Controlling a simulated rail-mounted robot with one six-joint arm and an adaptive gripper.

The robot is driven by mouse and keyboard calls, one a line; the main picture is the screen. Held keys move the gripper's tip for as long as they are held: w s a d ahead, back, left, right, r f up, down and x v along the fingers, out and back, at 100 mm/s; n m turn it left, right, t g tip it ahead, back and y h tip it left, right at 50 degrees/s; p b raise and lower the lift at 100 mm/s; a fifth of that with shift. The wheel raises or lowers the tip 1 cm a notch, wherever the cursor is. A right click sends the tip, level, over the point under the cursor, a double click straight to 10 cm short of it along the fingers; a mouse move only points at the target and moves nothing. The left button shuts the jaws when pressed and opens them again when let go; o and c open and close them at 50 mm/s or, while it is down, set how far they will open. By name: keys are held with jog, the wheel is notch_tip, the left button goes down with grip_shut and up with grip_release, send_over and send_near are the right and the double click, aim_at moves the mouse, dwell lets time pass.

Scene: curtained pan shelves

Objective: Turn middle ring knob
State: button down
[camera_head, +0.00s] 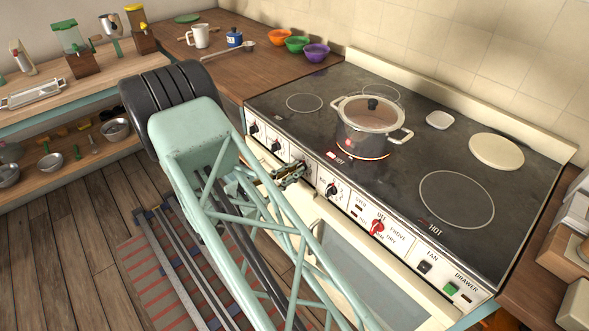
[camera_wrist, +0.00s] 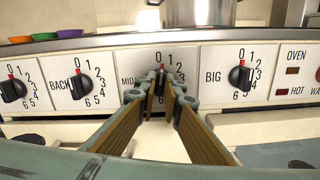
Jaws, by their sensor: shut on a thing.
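The middle ring knob (camera_wrist: 160,78) is a small black knob on the white panel marked MID, on the stove front. Its red pointer is up, near the 0. My gripper (camera_wrist: 160,92) is shut on this knob, with a finger on each side of it. The fingers hide part of the dial numbers. In the head view my gripper (camera_head: 290,173) is at the stove's front panel, and the knob is mostly hidden there.
The BACK knob (camera_wrist: 80,87) is left of the fingers and the BIG knob (camera_wrist: 239,77) right; both are close. A lidded pot (camera_head: 368,127) stands on a red-glowing ring. A red oven knob (camera_head: 377,227) is further right on the panel.

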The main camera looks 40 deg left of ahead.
jog(key=shift+n, duration=0.5)
jog(key=shift+n+p, duration=0.3)
jog(key=c, duration=2.7)
grip_release()
jog(key=shift+n, duration=0.3)
jog(key=shift+v, duration=1.15)
jog(key=shift+b+v, duration=0.4)
jog(key=shift+v, duration=2.45)
